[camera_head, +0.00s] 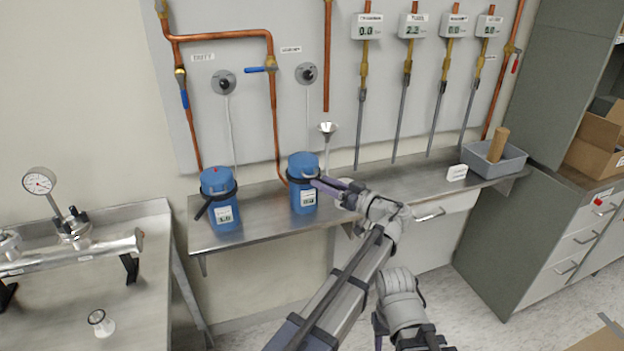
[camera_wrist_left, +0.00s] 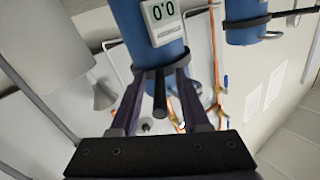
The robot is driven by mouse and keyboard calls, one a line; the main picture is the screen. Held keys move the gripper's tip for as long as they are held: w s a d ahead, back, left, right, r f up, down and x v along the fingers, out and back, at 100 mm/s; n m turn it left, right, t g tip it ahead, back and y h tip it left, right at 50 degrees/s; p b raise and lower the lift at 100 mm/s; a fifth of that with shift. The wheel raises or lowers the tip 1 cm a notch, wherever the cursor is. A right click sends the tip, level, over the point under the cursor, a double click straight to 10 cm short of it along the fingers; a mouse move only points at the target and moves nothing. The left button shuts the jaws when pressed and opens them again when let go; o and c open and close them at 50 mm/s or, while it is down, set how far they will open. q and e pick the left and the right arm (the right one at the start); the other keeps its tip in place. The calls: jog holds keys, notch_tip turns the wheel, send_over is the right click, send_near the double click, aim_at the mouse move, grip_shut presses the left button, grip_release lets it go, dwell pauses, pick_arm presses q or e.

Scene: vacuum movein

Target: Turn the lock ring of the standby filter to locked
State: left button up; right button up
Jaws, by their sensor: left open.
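Two blue filter canisters stand on the steel shelf. The left canister (camera_head: 218,199) is below a label that seems to read DUTY and has a black ring with a handle out to the front left. The right canister (camera_head: 303,185) is below a label too small to read surely. My left gripper (camera_head: 322,187) is at its upper right side, open. In the left wrist view, the gripper fingers (camera_wrist_left: 160,92) stand either side of the black ring handle (camera_wrist_left: 160,98) of a canister (camera_wrist_left: 130,25) showing 0.0. I cannot tell whether they touch it. My right gripper is not identifiable.
A steel bench (camera_head: 120,290) with a gauge fitting (camera_head: 72,225) is at the left. A grey bin (camera_head: 507,163) stands at the shelf's right end. Copper pipes (camera_head: 272,100) and a funnel (camera_head: 327,128) are behind the canisters. The shelf right of my gripper is mostly clear.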

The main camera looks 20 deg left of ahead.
pick_arm(q)
jog(key=shift+w+a, duration=0.1)
jog(key=shift+a, duration=0.15)
jog(key=shift+d, duration=0.1)
jog(key=shift+c, duration=0.3)
grip_shut()
dwell(0.9)
